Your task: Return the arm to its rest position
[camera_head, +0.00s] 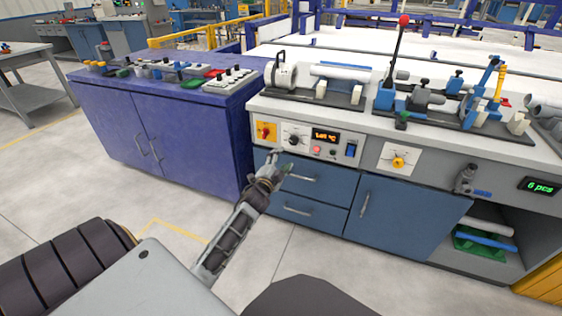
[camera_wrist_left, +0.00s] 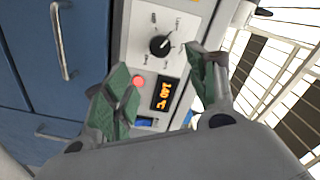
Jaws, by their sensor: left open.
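My left arm (camera_head: 232,232) reaches forward and up from the bottom of the head view. Its gripper (camera_head: 281,162) is in front of the workbench's control panel (camera_head: 311,138), just below it in the picture. In the left wrist view the gripper (camera_wrist_left: 160,78) has its two green-padded fingers spread apart, with nothing between them. Behind them are a black knob (camera_wrist_left: 160,45), a round red button (camera_wrist_left: 138,82) and a lit orange display (camera_wrist_left: 162,94). The fingers appear apart from the panel, though the exact gap cannot be told. My right gripper is not in view.
The workbench's blue drawers (camera_head: 303,185) stand close behind the left gripper. A purple cabinet (camera_head: 165,130) with small parts on top is to the left. Pipe fixtures (camera_head: 425,97) line the bench top. The floor (camera_head: 320,255) before the bench is clear.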

